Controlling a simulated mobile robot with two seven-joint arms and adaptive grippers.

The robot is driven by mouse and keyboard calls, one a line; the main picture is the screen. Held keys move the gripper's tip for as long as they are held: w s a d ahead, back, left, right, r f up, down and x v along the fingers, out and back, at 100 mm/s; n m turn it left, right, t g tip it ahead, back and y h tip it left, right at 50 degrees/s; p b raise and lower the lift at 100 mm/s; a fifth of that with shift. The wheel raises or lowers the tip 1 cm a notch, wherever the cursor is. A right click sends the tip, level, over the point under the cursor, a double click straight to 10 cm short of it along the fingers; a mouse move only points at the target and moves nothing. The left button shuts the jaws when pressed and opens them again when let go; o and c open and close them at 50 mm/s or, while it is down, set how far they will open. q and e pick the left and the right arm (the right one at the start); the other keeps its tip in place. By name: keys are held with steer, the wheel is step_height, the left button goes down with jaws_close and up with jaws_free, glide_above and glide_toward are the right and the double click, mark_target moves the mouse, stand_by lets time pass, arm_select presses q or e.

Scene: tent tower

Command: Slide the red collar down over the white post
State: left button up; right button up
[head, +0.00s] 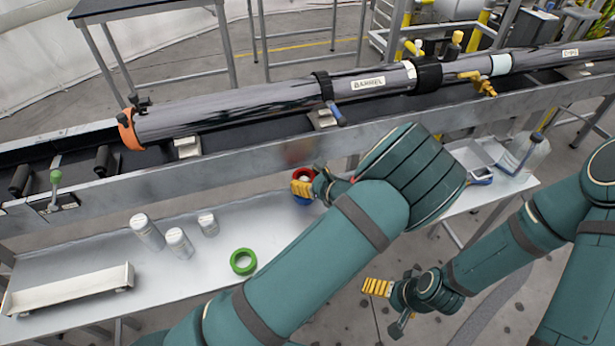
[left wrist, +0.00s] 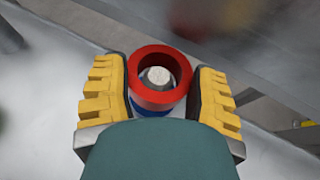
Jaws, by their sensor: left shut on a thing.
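The red collar (left wrist: 160,62) is a thick ring between the yellow fingers of my left gripper (left wrist: 160,100), which is shut on it. The round top of the white post (left wrist: 158,77) shows through the collar's hole. I cannot tell whether the collar is around the post or just above it. A blue ring (left wrist: 150,112) shows beneath the collar. In the head view, my left gripper (head: 303,187) is at the bench's back edge, largely hiding collar and post. My right gripper (head: 380,290) hangs empty over the floor; its opening is unclear.
A green ring (head: 243,261), several white cylinders (head: 178,243) and a pale tray (head: 70,290) are on the metal bench (head: 205,290). A rail (head: 230,157) carrying a long dark tube (head: 240,108) runs behind.

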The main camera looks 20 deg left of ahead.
arm_select(q)
steer(key=shift+f, duration=1.65)
steer(key=o, duration=1.2)
steer(key=shift+r, duration=0.15)
step_height(320, 180, up, 10)
steer(key=shift+f, duration=0.1)
